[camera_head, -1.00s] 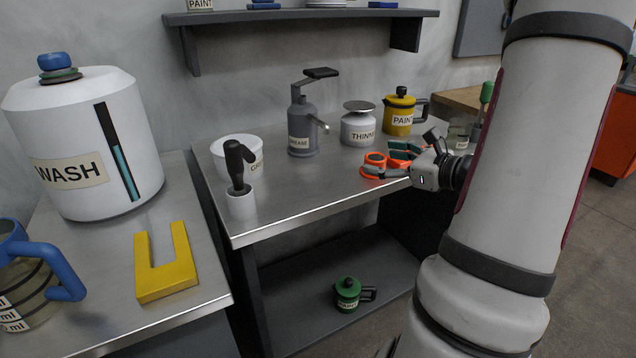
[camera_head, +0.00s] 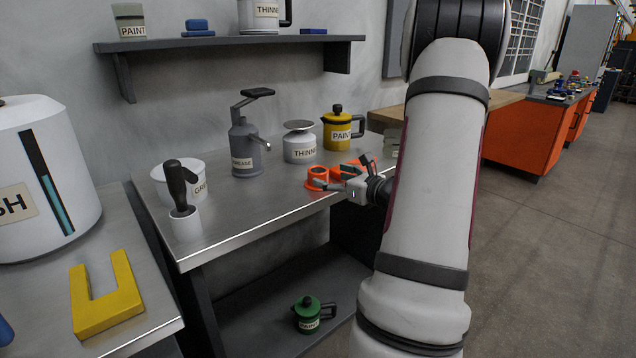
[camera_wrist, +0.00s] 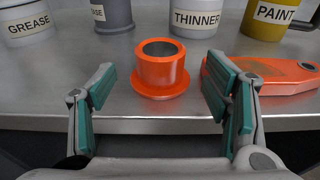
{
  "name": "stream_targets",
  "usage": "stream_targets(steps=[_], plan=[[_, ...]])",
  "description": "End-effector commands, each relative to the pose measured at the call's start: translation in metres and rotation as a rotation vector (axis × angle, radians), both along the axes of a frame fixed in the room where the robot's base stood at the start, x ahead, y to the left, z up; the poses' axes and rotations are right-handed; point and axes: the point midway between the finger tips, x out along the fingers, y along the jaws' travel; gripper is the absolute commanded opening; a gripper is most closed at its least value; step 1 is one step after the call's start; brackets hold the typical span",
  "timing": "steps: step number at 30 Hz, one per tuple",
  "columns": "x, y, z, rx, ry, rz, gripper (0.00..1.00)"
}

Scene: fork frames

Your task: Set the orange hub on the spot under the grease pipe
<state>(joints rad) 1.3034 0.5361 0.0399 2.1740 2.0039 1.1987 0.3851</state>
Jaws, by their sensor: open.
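The orange hub (camera_wrist: 160,70), a flanged ring with a hollow bore, stands upright on the metal table; it also shows in the head view (camera_head: 317,178). My gripper (camera_wrist: 160,100) is open, its green-padded fingers spread to the left and right of the hub's near side, with nothing between the tips. In the head view my gripper (camera_head: 335,185) is at the table's front edge. The grey grease pump (camera_head: 245,147) stands behind and left of the hub, its pipe (camera_head: 262,141) pointing right over the tabletop. The surface under the pipe looks bare.
A flat orange part (camera_wrist: 265,75) lies close right of the hub. The white thinner can (camera_head: 299,147) and yellow paint can (camera_head: 338,130) stand behind. A white grease tub (camera_head: 168,190) and a dark-handled tool in a white cup (camera_head: 186,225) are left. The front-centre tabletop is clear.

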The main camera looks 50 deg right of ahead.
Motion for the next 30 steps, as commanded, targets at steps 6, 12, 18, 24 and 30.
stream_targets(steps=[6,12,18,24,30], plan=[[0.026,-0.006,-0.001,-0.002,-0.001,0.002,0.7],[0.047,-0.012,-0.005,0.0,0.0,0.001,0.7],[0.047,-0.012,-0.004,0.0,0.0,0.001,0.7],[0.047,-0.012,-0.004,0.0,0.0,0.001,0.25],[0.047,-0.012,-0.004,0.0,-0.001,0.001,0.15]])
